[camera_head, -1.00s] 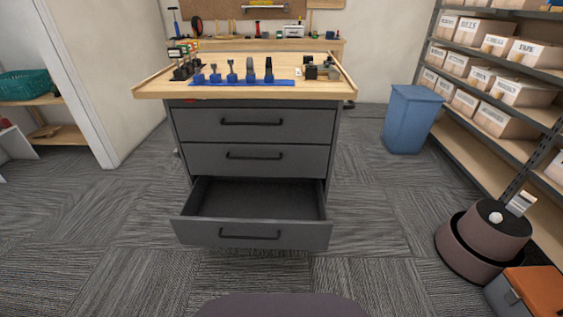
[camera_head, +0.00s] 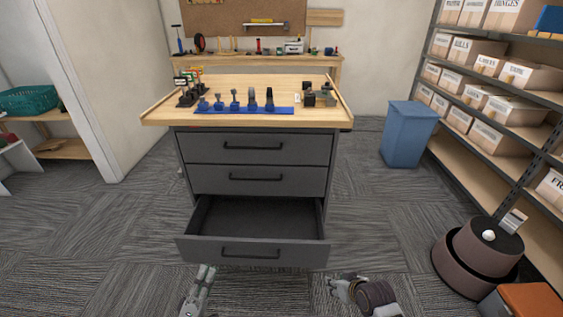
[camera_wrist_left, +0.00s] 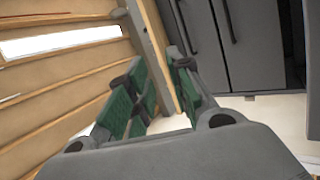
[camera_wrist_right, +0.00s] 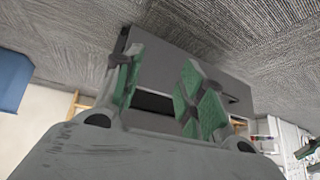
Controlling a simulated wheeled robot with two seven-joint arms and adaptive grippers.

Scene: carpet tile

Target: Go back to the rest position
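My left gripper (camera_head: 205,272) is low at the bottom of the head view, in front of the open drawer's left part. In the left wrist view its green-padded fingers (camera_wrist_left: 160,95) stand apart with nothing between them. My right gripper (camera_head: 335,285) is at the bottom, right of the drawer front. Its fingers (camera_wrist_right: 160,88) are also apart and empty in the right wrist view. The grey drawer cabinet (camera_head: 252,180) stands ahead with its bottom drawer (camera_head: 252,252) pulled out; the visible inside looks empty. Both grippers appear clear of it.
The cabinet's wooden top (camera_head: 230,86) holds a blue tool rack (camera_head: 243,109) and several small parts. A blue bin (camera_head: 408,133) and box shelves (camera_head: 510,140) stand right. A round brown container (camera_head: 480,255) and an orange-lidded box (camera_head: 525,300) are at lower right. Carpet (camera_head: 110,240) at left is free.

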